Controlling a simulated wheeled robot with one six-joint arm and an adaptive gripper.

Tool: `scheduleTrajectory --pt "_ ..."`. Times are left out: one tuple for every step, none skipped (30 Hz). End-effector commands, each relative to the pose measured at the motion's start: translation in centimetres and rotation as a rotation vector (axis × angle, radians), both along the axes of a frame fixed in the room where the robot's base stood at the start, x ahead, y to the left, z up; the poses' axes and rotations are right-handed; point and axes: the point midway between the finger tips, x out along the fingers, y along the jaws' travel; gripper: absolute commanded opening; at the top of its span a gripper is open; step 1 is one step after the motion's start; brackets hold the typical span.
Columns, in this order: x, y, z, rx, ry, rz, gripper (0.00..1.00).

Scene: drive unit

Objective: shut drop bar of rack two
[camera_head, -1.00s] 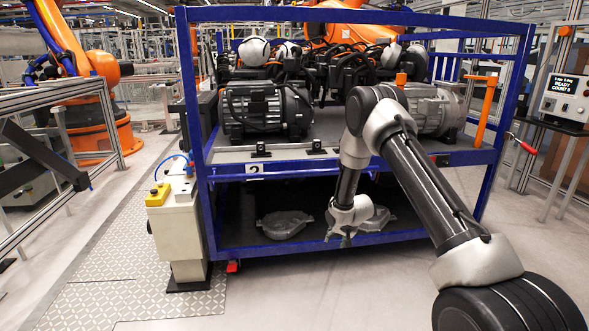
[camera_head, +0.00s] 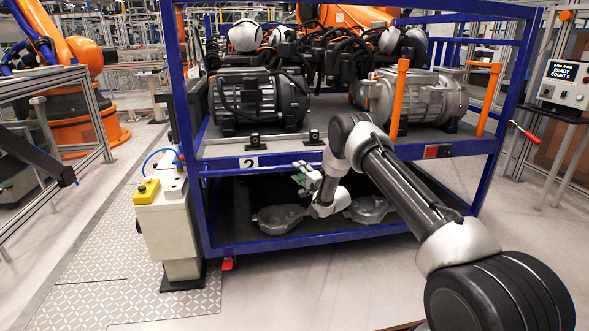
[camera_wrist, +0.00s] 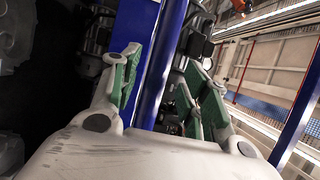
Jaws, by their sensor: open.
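My gripper (camera_head: 303,176) is open, with green finger pads, just under the shelf edge and in front of the lower bay. In the wrist view a slim blue bar (camera_wrist: 170,48) passes between the spread fingers of my gripper (camera_wrist: 166,85). I cannot tell whether a pad touches it.
Motors (camera_head: 258,98) sit on the upper shelf. Grey castings (camera_head: 283,218) lie on the lower shelf. Orange posts (camera_head: 401,85) stand at the shelf's front. A white box with a yellow button unit (camera_head: 166,222) stands left of the rack. The floor in front is clear.

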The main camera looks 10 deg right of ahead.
Motion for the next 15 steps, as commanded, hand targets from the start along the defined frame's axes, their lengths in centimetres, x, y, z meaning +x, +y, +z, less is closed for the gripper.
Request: scheduleTrajectory --pt "0.8 0.4 0.0 0.000 -0.001 0.001 0.46" --pt "1.3 0.6 0.0 0.000 -0.001 0.001 0.46" --pt "1.9 0.9 0.1 0.000 -0.001 0.001 0.46" --pt "2.3 1.0 0.1 0.000 0.000 0.000 0.46" --pt "2.6 1.1 0.0 -0.001 0.000 0.000 0.46" --pt "3.0 1.3 0.0 -0.001 0.001 0.000 0.46" --pt "3.3 1.4 0.1 -0.001 0.001 0.000 0.46" --pt "3.5 1.5 0.1 -0.001 0.000 0.000 0.46" --pt "3.8 1.6 0.1 -0.001 0.001 -0.001 0.46" --pt "3.9 1.6 0.1 -0.002 0.001 -0.001 0.46" --pt "3.9 1.6 0.1 -0.002 0.001 -0.001 0.46" --pt "4.0 1.7 0.1 -0.002 0.001 -0.001 0.46" --pt "4.0 1.7 0.1 -0.002 0.001 -0.001 0.46" --pt "4.1 1.7 0.1 -0.002 0.001 -0.001 0.46" --pt "4.0 1.7 0.1 -0.002 0.001 -0.001 0.46"
